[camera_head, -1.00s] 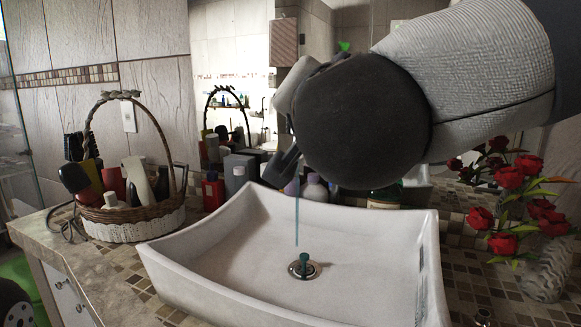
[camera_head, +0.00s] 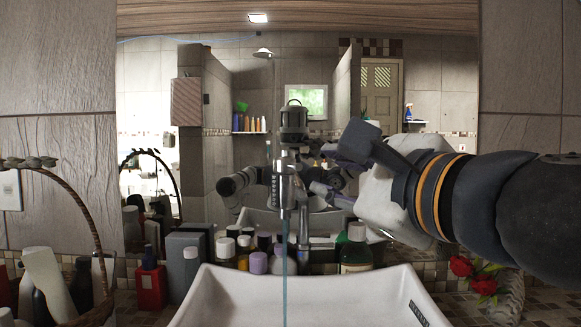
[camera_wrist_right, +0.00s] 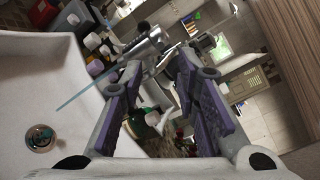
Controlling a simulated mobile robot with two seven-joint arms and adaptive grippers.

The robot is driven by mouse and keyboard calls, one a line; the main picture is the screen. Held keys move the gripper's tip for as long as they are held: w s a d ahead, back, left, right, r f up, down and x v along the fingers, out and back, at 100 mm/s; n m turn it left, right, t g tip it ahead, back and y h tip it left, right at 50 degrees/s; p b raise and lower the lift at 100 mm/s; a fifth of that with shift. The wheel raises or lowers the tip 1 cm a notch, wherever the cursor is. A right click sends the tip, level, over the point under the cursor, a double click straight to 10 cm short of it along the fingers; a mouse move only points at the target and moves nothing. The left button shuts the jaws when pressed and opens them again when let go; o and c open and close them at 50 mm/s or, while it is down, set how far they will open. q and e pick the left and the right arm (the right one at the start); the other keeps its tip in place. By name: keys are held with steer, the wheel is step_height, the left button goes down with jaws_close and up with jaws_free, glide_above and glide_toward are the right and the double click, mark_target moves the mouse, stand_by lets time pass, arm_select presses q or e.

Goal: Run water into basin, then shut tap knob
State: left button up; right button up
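The chrome tap (camera_head: 284,189) stands at the back of the white basin (camera_head: 205,302), and a thin blue stream of water (camera_head: 285,275) falls from its spout. My right gripper (camera_head: 328,172) is just right of the tap in the head view, fingers pointing left. In the right wrist view the right gripper (camera_wrist_right: 160,64) has its fingers apart, with the tap (camera_wrist_right: 143,54) beyond the tips. The wrist view also shows the basin (camera_wrist_right: 45,85), its drain (camera_wrist_right: 40,138) and the slanting stream (camera_wrist_right: 85,89). I cannot clearly make out the knob or the water depth. My left gripper is out of view.
A green bottle (camera_head: 356,250) and several smaller bottles (camera_head: 245,253) crowd the ledge behind the basin. A wicker basket (camera_head: 85,215) stands left, and red roses (camera_head: 472,275) stand right. A large mirror (camera_head: 260,80) reflects the room and parts of me.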

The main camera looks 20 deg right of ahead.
mark_target(298, 169)
steer(key=w, duration=0.3)
steer(key=w+a, duration=0.1)
steer(key=w, duration=0.7)
steer(key=shift+w+a+f+b, duration=0.2)
steer(key=shift+b, duration=0.1)
steer(key=shift+r, duration=0.1)
steer(key=shift+r, duration=0.1)
jaws_close()
